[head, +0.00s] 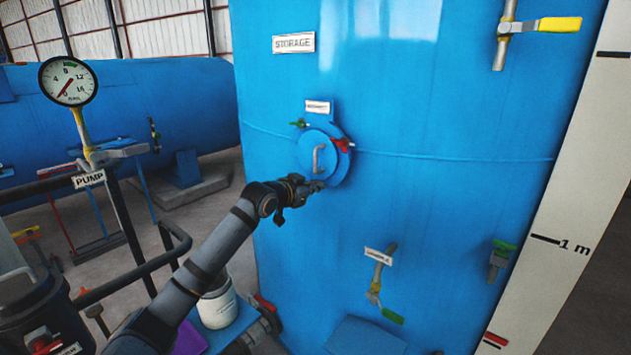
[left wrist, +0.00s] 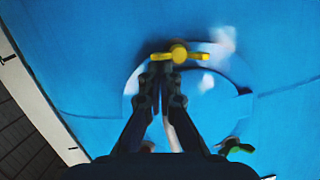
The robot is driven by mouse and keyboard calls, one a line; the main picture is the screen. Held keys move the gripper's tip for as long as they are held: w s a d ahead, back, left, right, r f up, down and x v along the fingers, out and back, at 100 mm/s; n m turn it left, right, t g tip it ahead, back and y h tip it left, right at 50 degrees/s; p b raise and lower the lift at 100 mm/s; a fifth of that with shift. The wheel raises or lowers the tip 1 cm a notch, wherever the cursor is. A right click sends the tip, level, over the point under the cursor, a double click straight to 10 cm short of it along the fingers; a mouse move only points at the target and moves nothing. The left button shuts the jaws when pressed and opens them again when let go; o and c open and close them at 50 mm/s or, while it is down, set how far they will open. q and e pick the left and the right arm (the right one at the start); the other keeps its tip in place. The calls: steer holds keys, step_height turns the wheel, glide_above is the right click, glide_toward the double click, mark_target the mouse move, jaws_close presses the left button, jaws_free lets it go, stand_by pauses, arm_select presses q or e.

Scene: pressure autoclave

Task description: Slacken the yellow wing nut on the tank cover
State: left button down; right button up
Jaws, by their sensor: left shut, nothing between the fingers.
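The round blue cover (head: 309,150) with a grey handle sits on the front of the blue storage tank (head: 440,110). The yellow wing nut (left wrist: 180,54) stands at the cover's rim in the left wrist view. In the head view I cannot make it out; my left gripper (head: 316,186) is at the cover's lower edge. In the left wrist view my left gripper (left wrist: 164,70) is shut and empty, its fingertips just short of the wing nut, close to its left wing. I cannot tell whether they touch it. My right gripper is not in view.
A red wing nut (head: 342,146) and a green one (head: 298,123) are at the cover's rim. A pipe with a green-handled valve (head: 391,315) sticks out below. A pressure gauge (head: 68,81) and black rails stand at the left. A white bucket (head: 217,307) stands below my arm.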

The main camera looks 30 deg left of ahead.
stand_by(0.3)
arm_select(q)
steer(key=m, duration=0.1)
steer(key=f+m+y, duration=0.1)
steer(key=shift+f+m, duration=0.25)
steer(key=shift+m, duration=0.05)
steer(key=shift+w, duration=0.1)
